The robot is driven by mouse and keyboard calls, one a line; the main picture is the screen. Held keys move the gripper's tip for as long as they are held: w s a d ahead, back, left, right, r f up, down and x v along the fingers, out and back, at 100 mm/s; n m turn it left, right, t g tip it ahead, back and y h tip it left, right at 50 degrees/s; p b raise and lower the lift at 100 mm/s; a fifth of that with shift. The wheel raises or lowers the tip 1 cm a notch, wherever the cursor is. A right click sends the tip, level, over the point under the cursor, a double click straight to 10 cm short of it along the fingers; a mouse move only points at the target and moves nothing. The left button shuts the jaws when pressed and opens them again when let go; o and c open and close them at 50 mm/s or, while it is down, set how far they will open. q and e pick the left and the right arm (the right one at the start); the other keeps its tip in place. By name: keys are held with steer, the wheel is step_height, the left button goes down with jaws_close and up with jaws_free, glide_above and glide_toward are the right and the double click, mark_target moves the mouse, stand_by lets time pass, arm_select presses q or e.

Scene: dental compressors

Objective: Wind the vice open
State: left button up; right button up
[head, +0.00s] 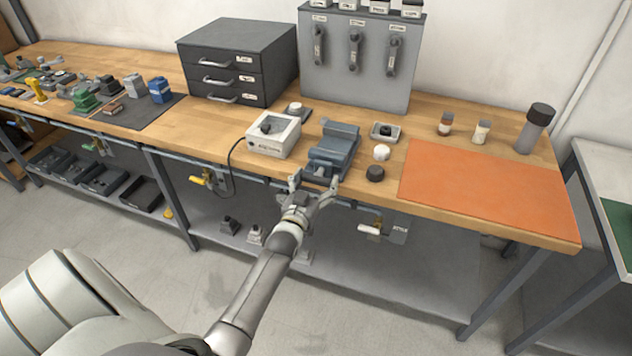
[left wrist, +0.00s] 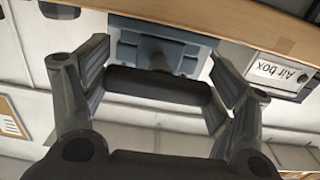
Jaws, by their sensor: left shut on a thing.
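The blue-grey vice (head: 333,148) stands at the front edge of the wooden bench, and its jaw end shows upside down in the left wrist view (left wrist: 145,50). My left gripper (head: 316,187) is at the front of the vice, below its jaws, with the arm reaching up from below. In the left wrist view, a dark vice handle bar (left wrist: 158,88) lies crosswise between the two fingers, which are shut on its ends. The handle is hard to make out in the head view. The gap between the jaws cannot be measured. My right gripper is not in view.
An orange mat (head: 490,190) lies farther right.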

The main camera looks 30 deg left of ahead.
arm_select(q)
steer(key=shift+f, duration=0.1)
steer(key=o, duration=1)
steer(key=v, duration=1.2)
